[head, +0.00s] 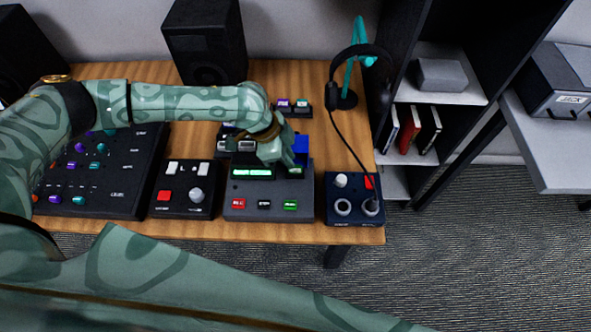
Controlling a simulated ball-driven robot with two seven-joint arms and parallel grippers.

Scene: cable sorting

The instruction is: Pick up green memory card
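My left gripper (287,157) reaches over the desk from the left and points down at the back right part of a grey device with a lit green display (252,174). Its fingers are small and partly hidden by the hand, so I cannot tell whether they are open or shut. A small green patch (295,171) shows on the device just below the fingertips; it may be the green memory card, but it is too small to be sure. A blue block (301,147) is right beside the fingers. My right gripper is not in view.
A black mixer panel (105,180) and a black button box (184,192) stand left of the grey device. A dark blue knob box (353,205) and a headphone stand (349,98) are to the right. Speakers (206,42) stand at the back. The wooden desk (352,235) ends at the front.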

